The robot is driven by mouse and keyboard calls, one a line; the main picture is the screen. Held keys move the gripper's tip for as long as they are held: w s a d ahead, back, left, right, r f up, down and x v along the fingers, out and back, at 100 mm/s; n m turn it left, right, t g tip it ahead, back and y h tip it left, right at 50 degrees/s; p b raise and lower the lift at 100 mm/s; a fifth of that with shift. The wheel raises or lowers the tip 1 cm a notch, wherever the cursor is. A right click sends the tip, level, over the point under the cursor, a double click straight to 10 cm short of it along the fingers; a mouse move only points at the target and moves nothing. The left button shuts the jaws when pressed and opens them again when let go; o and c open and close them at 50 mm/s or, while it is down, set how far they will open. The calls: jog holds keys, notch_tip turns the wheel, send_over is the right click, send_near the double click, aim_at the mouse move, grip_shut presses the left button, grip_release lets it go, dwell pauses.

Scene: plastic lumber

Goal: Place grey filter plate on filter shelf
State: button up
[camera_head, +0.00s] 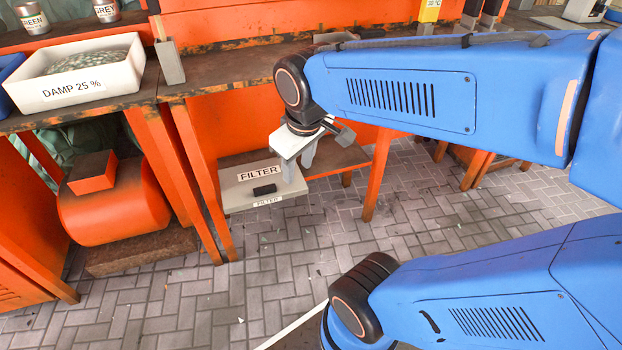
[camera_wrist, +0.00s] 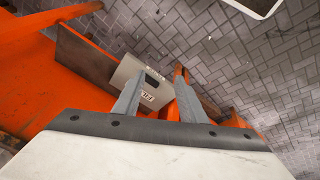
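The pale grey filter plate (camera_head: 238,196) has a FILTER label and a small black handle (camera_head: 264,190). It lies flat at the left part of the low brown filter shelf (camera_head: 335,159). A second FILTER label shows at its front edge. My gripper (camera_head: 299,170) is over the plate's right side, fingers apart, with nothing seen between them. In the wrist view, the plate (camera_wrist: 126,72) lies beyond the open fingers, and the handle (camera_wrist: 153,75) appears between their tips. I cannot tell whether a finger touches the plate. The shelf (camera_wrist: 84,56) shows beside it.
An orange workbench (camera_head: 230,115) stands above the shelf, with a white tray marked DAMP 25 % (camera_head: 90,70) on the counter at left. An orange leg (camera_head: 376,178) stands right of the shelf. An orange drum (camera_head: 115,205) is at lower left. The paved floor in front is mostly clear.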

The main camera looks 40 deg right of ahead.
jog(key=s+m+t, duration=0.1)
jog(key=s+m, duration=0.1)
jog(key=s, duration=0.4)
jog(key=shift+a+r+m+y, duration=0.3)
jog(key=shift+r+y, duration=0.05)
jog(key=shift+y, duration=0.05)
